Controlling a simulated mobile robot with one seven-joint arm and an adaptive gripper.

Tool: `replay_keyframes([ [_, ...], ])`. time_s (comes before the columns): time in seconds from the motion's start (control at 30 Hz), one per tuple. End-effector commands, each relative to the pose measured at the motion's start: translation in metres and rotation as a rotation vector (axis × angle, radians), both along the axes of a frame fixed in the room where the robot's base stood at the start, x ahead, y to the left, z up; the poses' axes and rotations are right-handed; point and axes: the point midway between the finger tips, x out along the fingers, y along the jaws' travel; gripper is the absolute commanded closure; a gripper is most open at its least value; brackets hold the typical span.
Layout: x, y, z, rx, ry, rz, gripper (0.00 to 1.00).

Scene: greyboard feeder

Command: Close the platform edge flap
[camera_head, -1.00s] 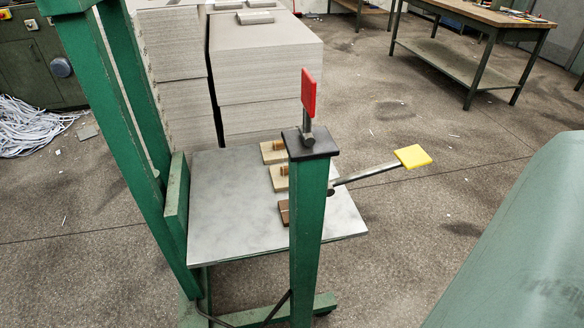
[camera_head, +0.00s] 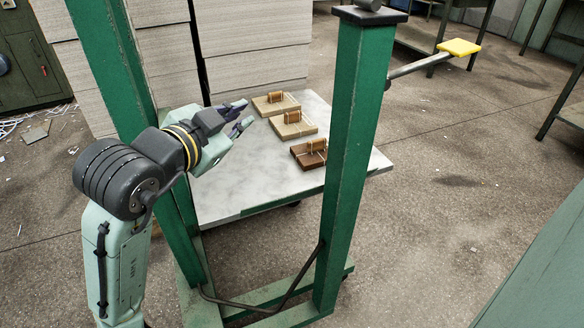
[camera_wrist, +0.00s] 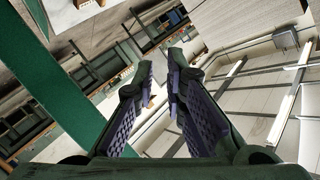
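The platform (camera_head: 225,190) is a pale grey board between green posts. A green strip (camera_head: 282,197) runs along part of its front edge; I cannot tell whether this is the flap. The upright green panel seen earlier at the platform's left side is not clearly visible now, with my arm and the left post in that area. My gripper (camera_head: 240,116) is over the platform's left part, empty, with its fingers apart. In the wrist view my gripper (camera_wrist: 160,72) also shows a gap between the fingers, with nothing held.
Mousetrap-like wooden blocks, one pale (camera_head: 270,109), one pale (camera_head: 290,131) and one brown (camera_head: 302,161), lie on the platform. The right green post (camera_head: 350,150) stands in front. A yellow-tipped lever (camera_head: 460,47) sticks out right. Board stacks (camera_head: 255,65) stand behind.

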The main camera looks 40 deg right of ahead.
Motion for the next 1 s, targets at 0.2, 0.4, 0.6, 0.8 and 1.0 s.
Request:
replay_keyframes([
  [0.2,-0.065,-0.042,-0.116,0.344,0.102,-0.27,0.88],
  [0.4,-0.078,-0.051,-0.141,0.42,0.12,-0.328,0.88],
  [0.6,-0.072,-0.078,-0.162,0.416,0.121,-0.327,0.88],
  [0.8,-0.065,-0.106,-0.184,0.416,0.121,-0.325,0.88],
  [1.0,-0.06,-0.123,-0.196,0.414,0.12,-0.323,0.88],
])
